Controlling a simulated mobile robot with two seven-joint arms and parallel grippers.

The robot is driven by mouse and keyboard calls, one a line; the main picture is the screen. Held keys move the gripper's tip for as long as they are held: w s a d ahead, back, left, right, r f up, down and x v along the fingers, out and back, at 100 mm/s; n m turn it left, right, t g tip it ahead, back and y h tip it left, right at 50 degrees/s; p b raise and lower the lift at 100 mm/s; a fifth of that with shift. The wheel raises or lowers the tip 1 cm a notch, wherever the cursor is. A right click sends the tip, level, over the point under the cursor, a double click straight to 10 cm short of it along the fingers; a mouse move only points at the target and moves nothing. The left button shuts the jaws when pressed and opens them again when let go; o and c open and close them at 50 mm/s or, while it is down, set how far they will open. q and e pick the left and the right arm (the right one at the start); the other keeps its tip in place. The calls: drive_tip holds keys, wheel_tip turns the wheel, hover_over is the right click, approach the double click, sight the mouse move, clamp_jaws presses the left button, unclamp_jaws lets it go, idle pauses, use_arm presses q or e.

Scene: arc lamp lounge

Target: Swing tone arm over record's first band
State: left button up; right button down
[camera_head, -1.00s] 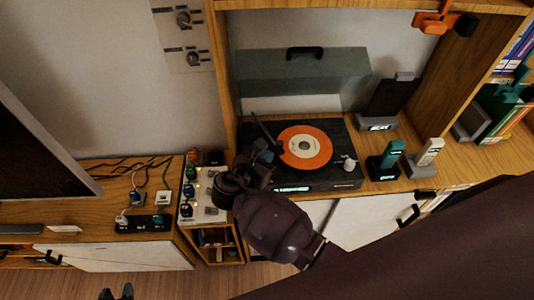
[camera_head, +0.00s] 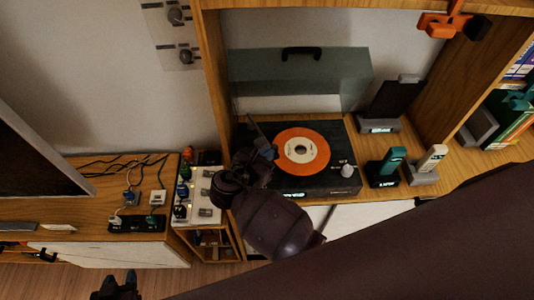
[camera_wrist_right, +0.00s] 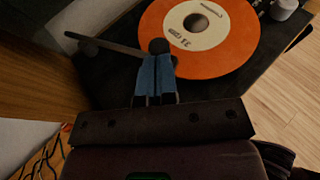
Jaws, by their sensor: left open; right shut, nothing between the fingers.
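The orange record (camera_head: 286,137) with a white label lies on the black turntable (camera_head: 338,135); it also shows in the right wrist view (camera_wrist_right: 235,45). The tone arm (camera_head: 256,129) is a thin dark bar at the record's left, and in the right wrist view the bar (camera_wrist_right: 100,45) runs to my fingertips. My right gripper (camera_head: 268,152) is shut and empty, its blue fingers (camera_wrist_right: 157,48) beside the record's left edge. The fingers hide the tone arm's near end, so I cannot tell whether they touch it. My left gripper (camera_head: 119,281) is open, low at the left, away from the turntable.
The clear lid (camera_head: 300,77) stands raised behind the turntable. A white knob (camera_head: 347,170) sits at its front right corner. Handsets in docks (camera_head: 384,168) stand to the right. A small mixer-like panel (camera_head: 205,193) is close to the left of my right arm. Shelf walls flank the turntable.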

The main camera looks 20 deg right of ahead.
drive_tip(key=shift+w+d, duration=0.25)
drive_tip(key=shift+d, duration=0.7)
